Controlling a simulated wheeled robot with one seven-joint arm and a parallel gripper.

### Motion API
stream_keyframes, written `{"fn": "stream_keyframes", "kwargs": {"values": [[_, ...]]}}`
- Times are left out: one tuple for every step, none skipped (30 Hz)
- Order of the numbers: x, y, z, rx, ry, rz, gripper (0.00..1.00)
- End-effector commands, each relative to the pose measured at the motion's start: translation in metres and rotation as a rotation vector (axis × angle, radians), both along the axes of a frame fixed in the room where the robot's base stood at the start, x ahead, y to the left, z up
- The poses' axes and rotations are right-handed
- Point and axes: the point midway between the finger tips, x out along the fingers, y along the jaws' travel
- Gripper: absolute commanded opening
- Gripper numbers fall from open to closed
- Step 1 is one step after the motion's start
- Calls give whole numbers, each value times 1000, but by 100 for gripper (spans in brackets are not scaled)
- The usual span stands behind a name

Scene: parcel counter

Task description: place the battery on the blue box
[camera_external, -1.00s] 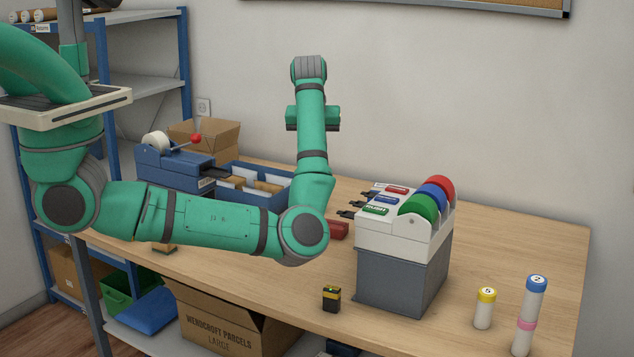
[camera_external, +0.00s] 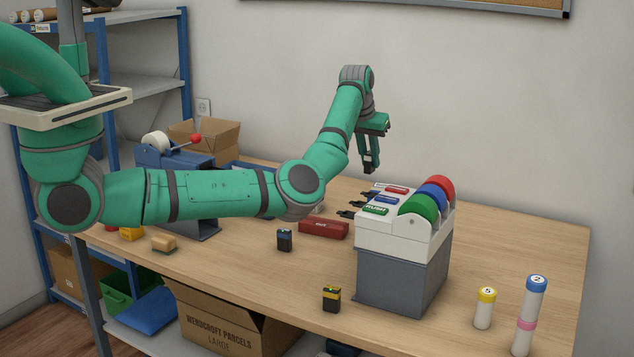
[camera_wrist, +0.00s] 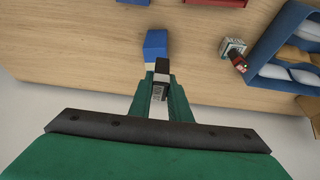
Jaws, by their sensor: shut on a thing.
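My gripper (camera_external: 369,165) is raised over the back of the table, pointing down, behind the tape dispenser as seen from outside. It is shut on the battery (camera_wrist: 158,92), a small block with a black part and a pale printed label. In the outside view the battery is only a dark patch between the fingers. In the wrist view the blue box (camera_wrist: 155,43) stands on the wood just beyond the fingertips, apart from or behind the battery; I cannot tell the height gap. I cannot make out the blue box in the outside view.
The grey tape dispenser (camera_external: 405,270) with coloured reels stands right of centre. A red box (camera_external: 324,228), a dark blue-topped block (camera_external: 284,240) and a yellow-black block (camera_external: 331,298) lie left and front. A blue tray (camera_wrist: 258,70) with envelopes lies right in the wrist view.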

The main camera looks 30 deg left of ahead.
Motion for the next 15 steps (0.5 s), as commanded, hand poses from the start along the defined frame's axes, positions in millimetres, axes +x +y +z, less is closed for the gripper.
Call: {"fn": "stream_keyframes", "kwargs": {"values": [[7,-2,-8,0,2,-2,0],[11,-3,-13,0,2,-2,0],[15,-4,-18,-1,1,-2,0],[18,-5,-22,-1,1,-3,0],[21,-5,-24,-1,0,-1,0],[24,-5,-28,0,0,-1,0],[25,-6,-30,0,0,0,0],[26,-6,-31,0,0,0,0],[28,-6,-33,0,-1,0,0],[28,-7,-33,1,-2,1,0],[29,-7,-34,1,-2,1,0],[30,-7,-36,0,-1,1,0],[31,-8,-38,0,-1,0,0],[32,-8,-40,-1,0,0,0],[32,-9,-45,-2,0,-1,0]]}}
